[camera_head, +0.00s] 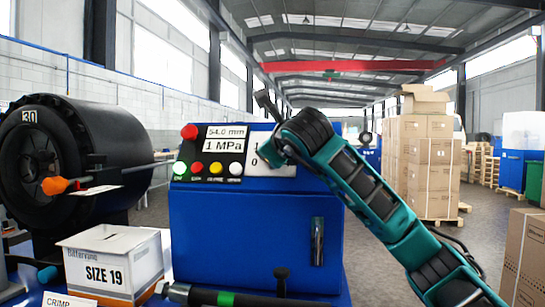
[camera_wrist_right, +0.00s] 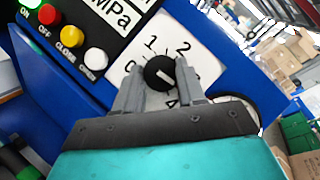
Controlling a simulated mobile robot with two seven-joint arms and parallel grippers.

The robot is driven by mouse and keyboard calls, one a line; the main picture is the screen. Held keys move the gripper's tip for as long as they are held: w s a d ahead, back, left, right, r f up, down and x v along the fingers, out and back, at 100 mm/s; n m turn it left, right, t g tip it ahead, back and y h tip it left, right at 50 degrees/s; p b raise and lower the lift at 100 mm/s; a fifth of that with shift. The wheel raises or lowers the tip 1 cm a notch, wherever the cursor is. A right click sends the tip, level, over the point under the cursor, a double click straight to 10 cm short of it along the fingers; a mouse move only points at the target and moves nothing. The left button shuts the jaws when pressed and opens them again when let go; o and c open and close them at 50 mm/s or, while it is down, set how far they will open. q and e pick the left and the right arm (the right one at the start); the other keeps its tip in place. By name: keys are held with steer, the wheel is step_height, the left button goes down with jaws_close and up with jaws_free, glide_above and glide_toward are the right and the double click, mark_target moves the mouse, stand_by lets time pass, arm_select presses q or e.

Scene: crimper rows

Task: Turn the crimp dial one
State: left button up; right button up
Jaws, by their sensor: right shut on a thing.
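The crimp dial (camera_wrist_right: 160,73) is a round black knob on a white plate (camera_wrist_right: 205,62), with a pale mark on its face. The numbers 0, 1, 2 and 4 show around it; I cannot tell for certain which one the mark points at. My right gripper (camera_wrist_right: 159,78) has a finger on each side of the knob and is shut on it. In the head view my right gripper (camera_head: 277,150) is at the plate on the blue machine (camera_head: 250,230) and hides the dial. My left gripper is not in view.
Left of the dial are a display (camera_head: 225,139) reading 54.0 mm and 1 MPa, a red knob (camera_head: 189,132) and several coloured buttons. A black crimp head (camera_head: 110,135) and a SIZE 19 box (camera_head: 110,265) stand at the left. Cartons (camera_head: 425,165) stand behind at right.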

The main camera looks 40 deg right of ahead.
steer(key=shift+f+m+h+b, duration=0.1)
steer(key=shift+m+h+b, duration=0.2)
steer(key=shift+m, duration=0.4)
steer(key=o, duration=1.1)
steer(key=shift+c, duration=0.2)
steer(key=shift+s, duration=0.1)
steer(key=v, duration=1.2)
steer(key=shift+s+a, duration=0.25)
steer(key=shift+s, duration=0.05)
